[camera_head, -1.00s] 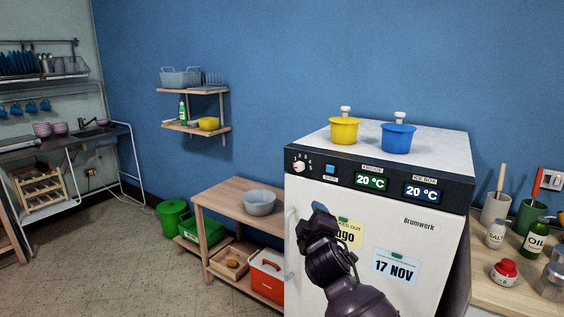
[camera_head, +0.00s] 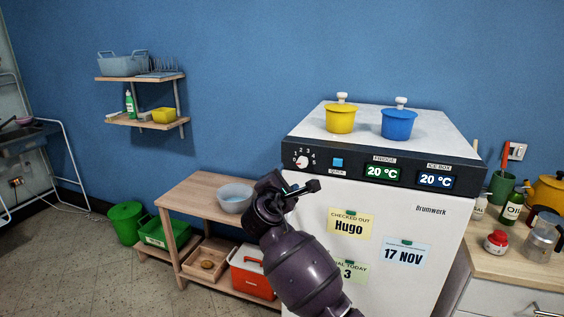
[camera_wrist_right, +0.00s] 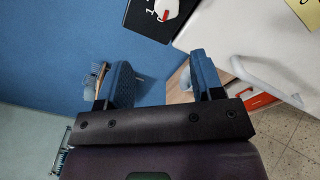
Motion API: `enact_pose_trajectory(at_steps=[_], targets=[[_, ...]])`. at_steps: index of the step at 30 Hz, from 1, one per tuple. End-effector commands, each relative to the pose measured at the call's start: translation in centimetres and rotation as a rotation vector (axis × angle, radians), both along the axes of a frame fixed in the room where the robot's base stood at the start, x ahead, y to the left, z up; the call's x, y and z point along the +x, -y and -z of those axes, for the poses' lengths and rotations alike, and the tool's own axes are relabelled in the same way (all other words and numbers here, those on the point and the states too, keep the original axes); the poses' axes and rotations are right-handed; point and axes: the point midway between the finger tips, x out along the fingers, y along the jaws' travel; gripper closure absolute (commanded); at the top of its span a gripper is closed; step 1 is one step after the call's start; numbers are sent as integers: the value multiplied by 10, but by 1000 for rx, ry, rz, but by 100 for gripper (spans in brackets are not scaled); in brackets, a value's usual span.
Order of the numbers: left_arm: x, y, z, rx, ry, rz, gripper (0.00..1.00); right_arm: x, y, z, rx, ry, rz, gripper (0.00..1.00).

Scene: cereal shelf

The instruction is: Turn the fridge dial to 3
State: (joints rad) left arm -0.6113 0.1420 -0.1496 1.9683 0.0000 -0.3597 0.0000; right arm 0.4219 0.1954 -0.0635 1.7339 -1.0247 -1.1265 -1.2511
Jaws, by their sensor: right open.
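The fridge dial (camera_head: 302,162) is a white knob on the dark panel at the upper left of the white fridge (camera_head: 437,250), with numbers around it. It also shows at the top edge of the right wrist view (camera_wrist_right: 166,10), partly cut off, with a red mark; I cannot tell which number it points to. My right gripper (camera_head: 301,188) is just below the dial, apart from it. In the right wrist view its two blue fingers (camera_wrist_right: 164,78) are spread with nothing between them. My left gripper is not in view.
Yellow (camera_head: 340,119) and blue (camera_head: 398,124) pots stand on the fridge. Notes on its door include a green one (camera_head: 350,270) reading "3", partly hidden by my arm. A white door handle (camera_wrist_right: 268,82) is near the gripper. A wooden table (camera_head: 190,200) with a bowl stands left.

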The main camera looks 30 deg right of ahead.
Motion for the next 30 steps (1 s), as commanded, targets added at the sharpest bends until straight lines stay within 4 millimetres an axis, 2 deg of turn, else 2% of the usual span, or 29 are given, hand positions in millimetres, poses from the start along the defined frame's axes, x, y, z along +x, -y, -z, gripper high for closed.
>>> enact_pose_trajectory(at_steps=[5,11,24,30], targets=[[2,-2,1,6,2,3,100,-7,7,2,-106,-133,60,39],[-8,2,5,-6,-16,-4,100,-2,12,1,-130,-161,61,39],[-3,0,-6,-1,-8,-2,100,43,65,1,-130,-160,61,39],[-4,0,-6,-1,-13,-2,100,58,82,1,-128,-159,59,39]])
